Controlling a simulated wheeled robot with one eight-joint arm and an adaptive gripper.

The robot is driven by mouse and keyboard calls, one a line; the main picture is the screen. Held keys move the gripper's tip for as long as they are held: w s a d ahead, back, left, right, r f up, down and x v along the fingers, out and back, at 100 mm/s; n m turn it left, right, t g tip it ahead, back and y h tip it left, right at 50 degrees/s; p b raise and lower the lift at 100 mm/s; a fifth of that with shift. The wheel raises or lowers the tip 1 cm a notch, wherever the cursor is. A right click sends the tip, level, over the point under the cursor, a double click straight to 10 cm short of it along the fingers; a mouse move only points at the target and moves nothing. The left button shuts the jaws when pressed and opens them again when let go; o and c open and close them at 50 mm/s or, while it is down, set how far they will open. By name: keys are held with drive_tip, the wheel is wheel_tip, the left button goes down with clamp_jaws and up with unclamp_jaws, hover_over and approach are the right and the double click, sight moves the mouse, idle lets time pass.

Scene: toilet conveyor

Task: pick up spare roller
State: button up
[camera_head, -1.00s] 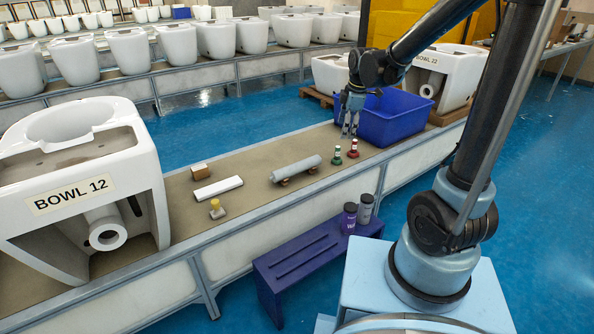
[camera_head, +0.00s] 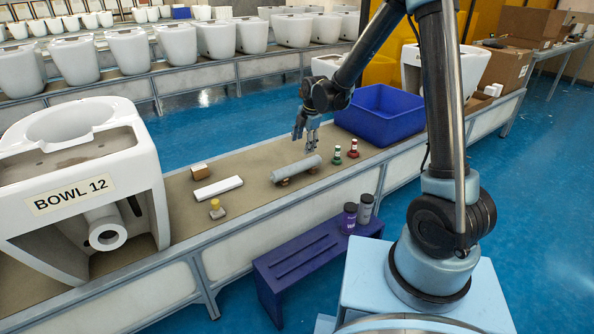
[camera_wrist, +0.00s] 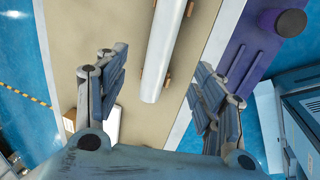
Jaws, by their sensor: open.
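The spare roller appears to be the grey cylinder (camera_head: 296,170) lying on small brown supports on the conveyor belt, in the middle of the head view. In the wrist view the roller (camera_wrist: 163,50) runs lengthwise between my gripper's spread fingers, beyond their tips. My gripper (camera_head: 305,136) is open and empty. It points down above the belt, over the roller's far right end in the head view. In the wrist view the fingers (camera_wrist: 158,82) stand apart on either side of the roller, not touching it.
A white flat bar (camera_head: 217,188), a small brown box (camera_head: 200,171) and a yellow-topped stamp (camera_head: 216,209) lie left of the roller. Red and green small objects (camera_head: 353,149) stand right of it, before a blue bin (camera_head: 380,114). A toilet bowl (camera_head: 80,180) stands at left. A purple bench (camera_head: 312,262) is in front.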

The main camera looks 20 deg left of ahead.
sight(299, 164)
drive_tip(key=shift+x, duration=6.95)
drive_tip(key=shift+s, duration=0.1)
drive_tip(key=shift+c, duration=0.6)
clamp_jaws()
